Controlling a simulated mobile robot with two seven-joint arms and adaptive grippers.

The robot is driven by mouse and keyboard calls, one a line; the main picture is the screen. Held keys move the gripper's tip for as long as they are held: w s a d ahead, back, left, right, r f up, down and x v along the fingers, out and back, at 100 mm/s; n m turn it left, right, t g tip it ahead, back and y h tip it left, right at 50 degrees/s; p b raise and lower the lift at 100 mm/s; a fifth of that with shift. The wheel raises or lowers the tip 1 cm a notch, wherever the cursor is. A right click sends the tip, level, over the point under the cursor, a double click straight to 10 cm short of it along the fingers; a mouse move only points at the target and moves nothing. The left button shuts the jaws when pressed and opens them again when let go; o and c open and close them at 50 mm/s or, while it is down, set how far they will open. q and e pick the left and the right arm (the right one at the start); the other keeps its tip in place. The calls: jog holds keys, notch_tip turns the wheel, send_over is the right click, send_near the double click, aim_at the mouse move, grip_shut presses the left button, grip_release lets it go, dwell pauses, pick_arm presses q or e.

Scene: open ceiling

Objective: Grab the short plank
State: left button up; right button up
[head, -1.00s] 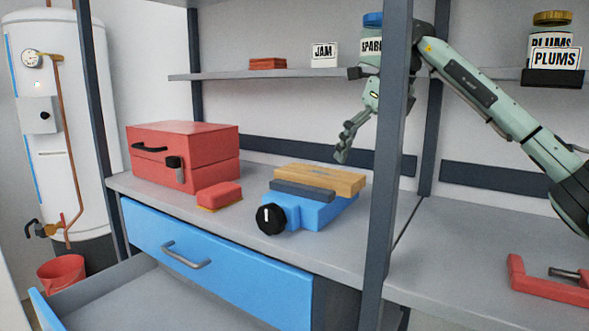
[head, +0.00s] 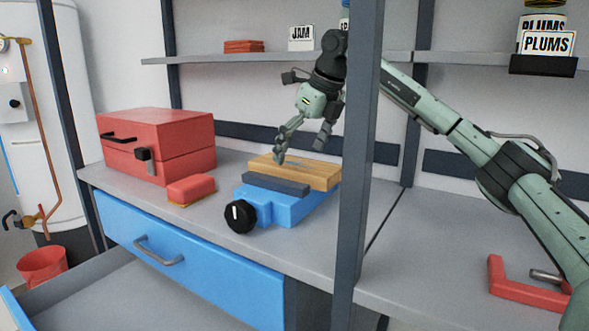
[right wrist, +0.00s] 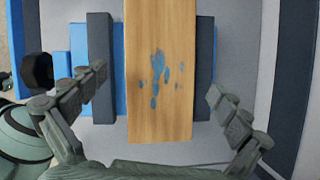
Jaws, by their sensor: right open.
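The short plank (head: 318,176) is a light wooden board with blue paint flecks. It lies on top of a blue vise (head: 285,208) with dark grey jaws and a black knob, on the grey workbench. My right gripper (head: 301,157) is just above the plank in the head view, fingers pointing down. In the right wrist view the plank (right wrist: 160,85) runs down the middle, between the two spread fingers of the right gripper (right wrist: 158,88). The fingers are open and apart from the plank on both sides. My left gripper is not in view.
A red toolbox (head: 180,142) and a red block (head: 191,189) stand left of the vise. A dark upright post (head: 358,200) stands close to its right. A shelf (head: 210,57) runs above, and an open drawer (head: 150,300) is below.

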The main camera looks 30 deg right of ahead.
jog(key=shift+x, duration=1)
jog(key=c, duration=1.2)
jog(key=shift+c, duration=0.6)
jog(key=shift+r, duration=0.2)
